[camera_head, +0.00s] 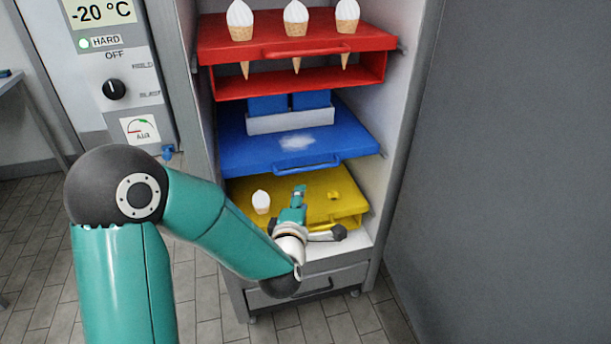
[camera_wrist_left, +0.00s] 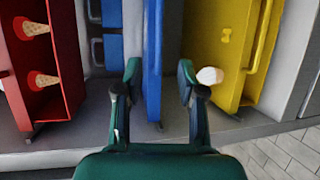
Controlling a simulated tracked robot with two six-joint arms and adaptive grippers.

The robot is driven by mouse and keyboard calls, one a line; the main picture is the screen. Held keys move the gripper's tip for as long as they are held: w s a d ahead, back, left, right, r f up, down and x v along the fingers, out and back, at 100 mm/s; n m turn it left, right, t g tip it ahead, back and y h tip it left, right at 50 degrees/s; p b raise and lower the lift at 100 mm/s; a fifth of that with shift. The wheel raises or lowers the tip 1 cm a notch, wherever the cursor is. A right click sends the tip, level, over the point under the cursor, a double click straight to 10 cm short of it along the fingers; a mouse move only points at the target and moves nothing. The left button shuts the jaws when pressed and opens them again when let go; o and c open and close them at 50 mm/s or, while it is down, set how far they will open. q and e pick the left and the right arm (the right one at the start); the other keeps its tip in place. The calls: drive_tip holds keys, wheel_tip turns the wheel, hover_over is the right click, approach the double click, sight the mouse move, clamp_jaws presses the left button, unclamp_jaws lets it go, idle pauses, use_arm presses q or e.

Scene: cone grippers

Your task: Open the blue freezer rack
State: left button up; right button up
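The blue freezer rack (camera_head: 245,158) is the middle shelf of the freezer, with a frosty white patch and a blue front handle (camera_head: 308,167). My left gripper (camera_head: 318,212) appears low in front of the freezer, over the yellow rack in the head view. In the left wrist view, its two fingers (camera_wrist_left: 160,78) are apart and empty. The blue rack (camera_wrist_left: 152,50) shows there edge-on, lined up in the gap between the fingers. I cannot tell whether the fingers reach around it. My right gripper is not in view.
The red rack (camera_head: 330,48) above holds three cones. The yellow rack (camera_head: 335,210) below carries a white scoop (camera_head: 261,201). A white tray (camera_head: 290,122) with blue boxes stands on the blue rack. A control panel (camera_head: 120,85) is at left, a grey wall (camera_head: 510,180) at right.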

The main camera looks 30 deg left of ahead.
sight(309, 169)
use_arm(q)
drive_tip(key=p+x, duration=0.2)
drive_tip(key=x, duration=1.4)
drive_tip(key=shift+w+p, duration=0.25)
drive_tip(key=shift+p, duration=0.05)
clamp_jaws()
